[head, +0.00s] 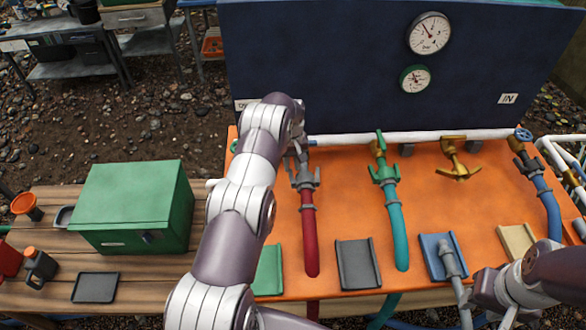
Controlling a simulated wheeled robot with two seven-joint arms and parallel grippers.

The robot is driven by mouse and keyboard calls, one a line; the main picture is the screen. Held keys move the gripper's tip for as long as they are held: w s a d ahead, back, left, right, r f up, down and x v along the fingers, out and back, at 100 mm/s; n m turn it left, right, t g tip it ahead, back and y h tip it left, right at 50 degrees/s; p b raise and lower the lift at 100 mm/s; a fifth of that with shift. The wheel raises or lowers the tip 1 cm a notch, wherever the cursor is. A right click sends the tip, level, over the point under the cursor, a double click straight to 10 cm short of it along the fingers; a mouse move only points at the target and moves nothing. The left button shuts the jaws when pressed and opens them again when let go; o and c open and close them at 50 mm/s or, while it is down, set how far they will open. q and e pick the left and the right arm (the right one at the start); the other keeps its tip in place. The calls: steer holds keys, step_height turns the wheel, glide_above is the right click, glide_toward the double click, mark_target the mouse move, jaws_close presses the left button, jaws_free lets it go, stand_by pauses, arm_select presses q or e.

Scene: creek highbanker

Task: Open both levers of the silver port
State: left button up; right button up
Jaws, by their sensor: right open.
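The silver port (304,179) is on the orange bench, below the white pipe, with a red hose (309,235) running down from it. Its grey levers stick out at its sides; my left arm hides part of its upper left, so I cannot tell how each lever stands. My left gripper (298,149) is at the top of the port, close to it or touching; its fingers are mostly hidden behind its own wrist. My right gripper (497,311) is open at the bottom right, low in front of the bench and far from the port.
A green port (384,171) with a teal hose and a brass port (456,162) with spread levers are to the right. Coloured trays line the bench front, including a grey one (358,264). A dark blue panel (340,70) stands behind. A green box (133,205) is at left.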

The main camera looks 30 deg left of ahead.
arm_select(q)
steer(key=shift+s+a+f, duration=0.15)
steer(key=shift+f, duration=1.1)
jaws_close()
